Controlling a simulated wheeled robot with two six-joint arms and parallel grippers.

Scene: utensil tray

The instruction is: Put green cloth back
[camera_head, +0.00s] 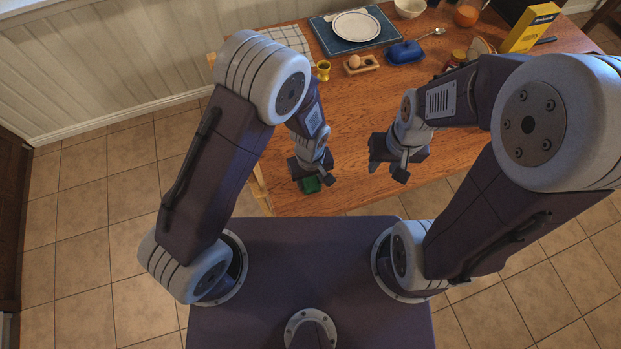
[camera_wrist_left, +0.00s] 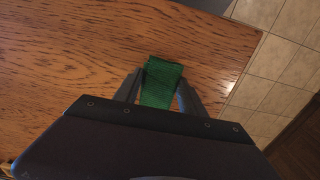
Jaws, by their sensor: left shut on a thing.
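The green cloth (camera_head: 311,185) is a small folded piece near the table's front left edge. My left gripper (camera_head: 314,180) is shut on it. In the left wrist view the green cloth (camera_wrist_left: 161,82) sits between the two fingers of my left gripper (camera_wrist_left: 160,92), with wood table around it. I cannot tell whether the cloth touches the table. My right gripper (camera_head: 388,171) is open and empty over the front of the table, to the right of the cloth.
The wooden table (camera_head: 345,125) is clear in its middle left. Toward the back are a yellow cup (camera_head: 323,70), a wooden egg holder (camera_head: 370,64), a blue butter dish (camera_head: 405,53), a plate (camera_head: 356,26) on a blue mat, and a yellow box (camera_head: 530,28).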

